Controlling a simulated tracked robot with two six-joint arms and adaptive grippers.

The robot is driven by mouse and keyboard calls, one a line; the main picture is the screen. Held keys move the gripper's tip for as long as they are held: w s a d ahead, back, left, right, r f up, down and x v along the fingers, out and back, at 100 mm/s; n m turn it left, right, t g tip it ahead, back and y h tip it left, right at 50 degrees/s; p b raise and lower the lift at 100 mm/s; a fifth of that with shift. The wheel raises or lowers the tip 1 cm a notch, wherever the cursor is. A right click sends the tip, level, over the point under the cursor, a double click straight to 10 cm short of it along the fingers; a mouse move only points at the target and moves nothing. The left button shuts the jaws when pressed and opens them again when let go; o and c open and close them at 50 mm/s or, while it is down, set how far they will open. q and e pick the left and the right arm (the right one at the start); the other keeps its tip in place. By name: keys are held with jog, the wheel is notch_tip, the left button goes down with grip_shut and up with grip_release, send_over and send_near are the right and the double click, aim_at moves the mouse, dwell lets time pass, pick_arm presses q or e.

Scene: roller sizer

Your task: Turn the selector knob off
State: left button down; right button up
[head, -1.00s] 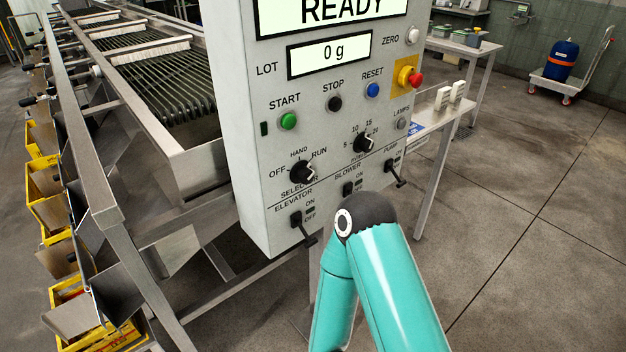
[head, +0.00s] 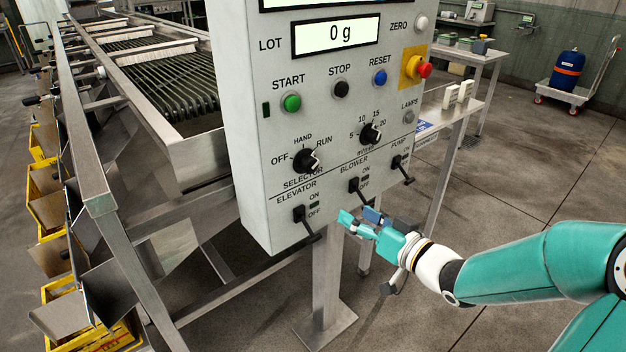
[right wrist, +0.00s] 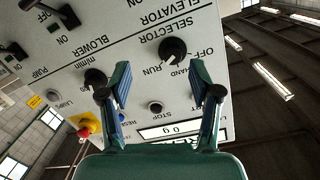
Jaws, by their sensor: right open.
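The black selector knob (head: 306,160) is on the grey control panel (head: 255,190), with OFF to its left, HAND above and RUN to its right. Its light pointer mark appears on the RUN side; the exact setting is hard to tell. My right gripper (head: 357,217) is open and empty, low in front of the panel, below and right of the knob. In the right wrist view the panel is upside down. The knob (right wrist: 173,50) shows beyond and between the spread fingers (right wrist: 160,78), apart from them. My left gripper is not in view.
Elevator (head: 299,214), blower (head: 355,186) and pump (head: 398,163) levers stick out below the knob. The black m/min dial (head: 370,133) and red emergency button (head: 424,69) are to its right. A metal roller machine (head: 170,90) stands left.

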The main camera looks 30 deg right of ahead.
notch_tip(320, 180, up, 4)
jog(key=s+n+t, duration=0.1)
jog(key=s, duration=0.1)
jog(key=p, duration=0.2)
send_near(313, 168)
jog(key=shift+y, duration=0.4)
jog(key=w, duration=0.9)
jog(key=shift+w+a, duration=0.2)
jog(key=shift+w, duration=0.15)
